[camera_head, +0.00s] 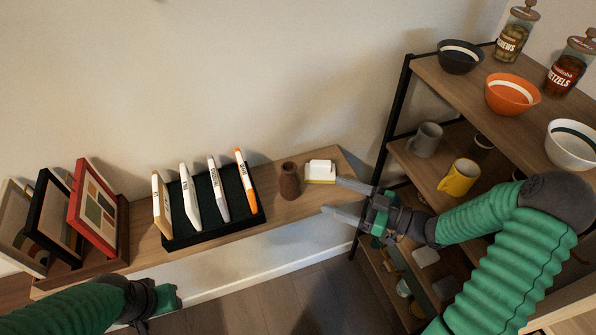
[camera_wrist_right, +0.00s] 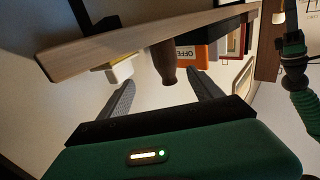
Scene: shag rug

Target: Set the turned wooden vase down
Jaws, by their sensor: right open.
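The turned wooden vase (camera_head: 289,181) is a small dark brown vessel with a narrow neck. It stands upright on the wall shelf (camera_head: 330,203), between the book holder and a white block. It also shows in the right wrist view (camera_wrist_right: 168,66), ahead of and between the fingers but beyond their tips. My right gripper (camera_head: 332,196) is open and empty, with its fingers pointing left toward the vase and a gap between them. My left gripper (camera_head: 172,298) is below the shelf at lower left; its fingers cannot be made out clearly.
A white and yellow block (camera_head: 320,168) lies close to the right gripper's upper finger. A dark book holder (camera_head: 206,236) with several books stands left of the vase. Picture frames (camera_head: 97,212) stand farther left. A shelving unit (camera_head: 448,178) with bowls, mugs and jars stands at right.

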